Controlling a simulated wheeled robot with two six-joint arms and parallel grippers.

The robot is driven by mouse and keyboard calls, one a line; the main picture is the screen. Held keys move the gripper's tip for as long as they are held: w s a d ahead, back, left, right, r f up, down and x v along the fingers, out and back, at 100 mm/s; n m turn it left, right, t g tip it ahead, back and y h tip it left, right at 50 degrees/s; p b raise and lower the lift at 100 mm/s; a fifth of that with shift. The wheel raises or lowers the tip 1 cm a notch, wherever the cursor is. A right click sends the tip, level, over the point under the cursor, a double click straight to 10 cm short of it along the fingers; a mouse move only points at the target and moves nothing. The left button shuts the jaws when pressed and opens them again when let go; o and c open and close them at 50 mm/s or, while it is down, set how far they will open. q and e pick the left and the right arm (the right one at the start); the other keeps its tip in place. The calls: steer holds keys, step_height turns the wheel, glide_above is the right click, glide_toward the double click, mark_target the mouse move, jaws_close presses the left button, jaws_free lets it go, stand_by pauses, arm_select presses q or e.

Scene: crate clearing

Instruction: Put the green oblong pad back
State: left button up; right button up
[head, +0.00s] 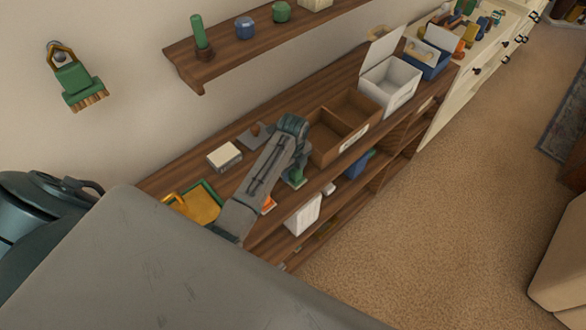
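A green piece (295,179) shows just below the end of my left arm, near the front edge of the long wooden shelf top (240,181). It may be the green oblong pad, but most of it is hidden and its shape is unclear. My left gripper (297,163) points down right at the green piece. Its fingers are too small and covered to tell whether they are open or shut, or whether they touch the piece. My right gripper is not in view.
A brown divided wooden box (325,149) stands just right of my gripper, with a white open-lidded box (372,96) beyond. A small white-topped block (224,156) and a yellow-orange tray (193,205) lie left. A green brush (78,85) hangs on the wall. Carpet (430,230) lies open at right.

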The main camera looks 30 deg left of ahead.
arm_select(q)
steer(key=shift+w+r+b, duration=0.1)
steer(key=shift+r+b, duration=0.25)
steer(key=shift+r, duration=0.05)
steer(key=r+b, duration=0.1)
steer(key=r, duration=0.1)
steer(key=r+b, duration=0.1)
steer(key=shift+s+r+b, duration=0.4)
step_height(320, 180, up, 5)
steer(key=shift+s+r+p, duration=0.1)
steer(key=shift+r+p, duration=0.05)
steer(key=shift+p, duration=0.75)
steer(key=shift+r+p, duration=0.4)
steer(key=shift+r, duration=0.05)
steer(key=shift+s+f, duration=0.1)
